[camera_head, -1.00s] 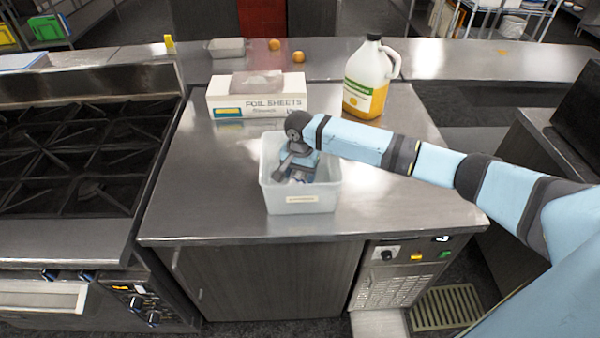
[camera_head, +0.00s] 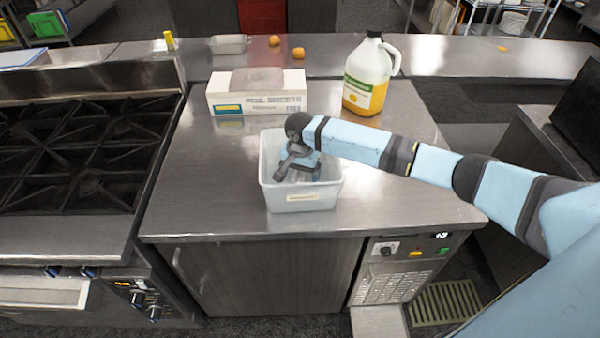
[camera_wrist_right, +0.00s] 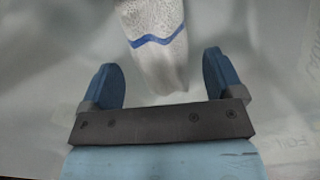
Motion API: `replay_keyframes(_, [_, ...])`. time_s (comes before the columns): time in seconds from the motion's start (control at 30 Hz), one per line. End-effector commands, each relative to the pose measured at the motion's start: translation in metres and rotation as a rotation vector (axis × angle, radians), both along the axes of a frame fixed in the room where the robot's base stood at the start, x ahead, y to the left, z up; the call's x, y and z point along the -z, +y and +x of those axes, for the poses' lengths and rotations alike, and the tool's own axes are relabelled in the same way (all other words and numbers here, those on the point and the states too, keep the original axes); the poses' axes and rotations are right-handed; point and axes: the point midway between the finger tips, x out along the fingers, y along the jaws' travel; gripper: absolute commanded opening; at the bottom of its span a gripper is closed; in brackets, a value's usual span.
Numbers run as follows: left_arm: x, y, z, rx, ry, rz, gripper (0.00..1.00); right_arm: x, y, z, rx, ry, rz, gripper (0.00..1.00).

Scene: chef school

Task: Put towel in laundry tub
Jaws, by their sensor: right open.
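The laundry tub (camera_head: 302,197) is a translucent white bin on the steel counter, with a label on its front. My right gripper (camera_head: 297,172) reaches down into it. In the right wrist view my right gripper (camera_wrist_right: 163,85) has its two blue fingers wide apart. The towel (camera_wrist_right: 155,40), white with a blue stripe, shows in that view between and beyond the fingers, with gaps on both sides. Pale tub surfaces surround it. In the head view the towel cannot be made out inside the tub. My left gripper is not in view.
A foil sheets box (camera_head: 256,95) stands behind the tub, and a jug (camera_head: 370,78) with yellow liquid stands behind right. A stove (camera_head: 80,150) is at the left. The counter (camera_head: 400,200) is clear right of the tub.

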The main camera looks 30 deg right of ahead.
Motion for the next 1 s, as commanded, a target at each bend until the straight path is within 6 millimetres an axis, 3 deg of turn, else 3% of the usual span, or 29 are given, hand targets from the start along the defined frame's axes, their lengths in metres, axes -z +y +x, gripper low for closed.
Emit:
replay_keyframes(0.13, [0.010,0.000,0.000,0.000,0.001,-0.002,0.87,-0.011,-0.001,0.001,0.000,-0.005,0.000,0.87])
replay_keyframes(0.6, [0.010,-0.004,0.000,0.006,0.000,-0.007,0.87,-0.110,0.000,0.001,0.000,-0.003,0.001,0.87])
replay_keyframes(0.8, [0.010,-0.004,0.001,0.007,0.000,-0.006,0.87,-0.129,0.000,0.001,0.000,-0.001,0.002,0.87])
replay_keyframes(1.0, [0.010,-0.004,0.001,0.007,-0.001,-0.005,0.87,-0.132,0.000,0.000,0.000,0.000,0.001,0.87])
